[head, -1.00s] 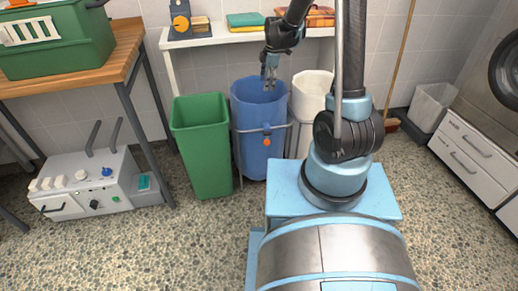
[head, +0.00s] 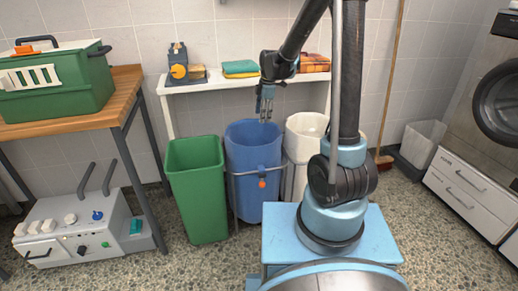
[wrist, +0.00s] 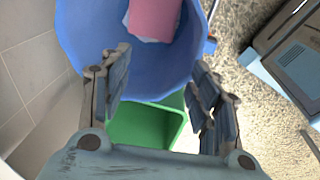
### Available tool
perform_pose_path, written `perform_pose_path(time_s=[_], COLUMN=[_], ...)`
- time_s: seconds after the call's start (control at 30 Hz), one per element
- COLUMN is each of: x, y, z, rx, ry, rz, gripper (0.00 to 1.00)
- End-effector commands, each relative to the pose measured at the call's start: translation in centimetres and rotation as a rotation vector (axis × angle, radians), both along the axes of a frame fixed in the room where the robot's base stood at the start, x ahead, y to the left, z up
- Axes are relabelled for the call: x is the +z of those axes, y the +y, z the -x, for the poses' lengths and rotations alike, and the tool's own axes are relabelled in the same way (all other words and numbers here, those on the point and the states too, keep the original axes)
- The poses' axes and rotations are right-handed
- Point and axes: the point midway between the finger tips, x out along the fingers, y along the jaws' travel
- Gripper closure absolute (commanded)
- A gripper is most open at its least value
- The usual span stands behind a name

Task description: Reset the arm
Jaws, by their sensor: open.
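My gripper (head: 266,104) hangs fingers down just above the mouth of the blue bin (head: 252,160). Its two fingers stand apart with nothing between them in the wrist view (wrist: 160,92). The wrist view looks down into the blue bin (wrist: 85,45), where a pink cloth (wrist: 155,18) and a piece of white cloth lie. My arm reaches over from the right in the head view.
A green bin (head: 197,190) stands left of the blue bin, and a white bin (head: 302,135) right of it. Behind them a white shelf (head: 205,87) holds folded towels (head: 240,68). A wooden table (head: 125,90) with a green pet carrier (head: 60,95) stands left.

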Motion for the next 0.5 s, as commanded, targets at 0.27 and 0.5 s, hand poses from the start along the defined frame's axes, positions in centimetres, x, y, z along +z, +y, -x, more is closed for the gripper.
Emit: perform_pose_path(time_s=[0.27,0.5], x=[2.0,4.8], y=[-2.4,-6.3], z=[2.2,6.3], rx=[-0.126,-0.366], ry=[0.005,0.015], rz=[-0.004,-0.016], gripper=[0.43,0.43])
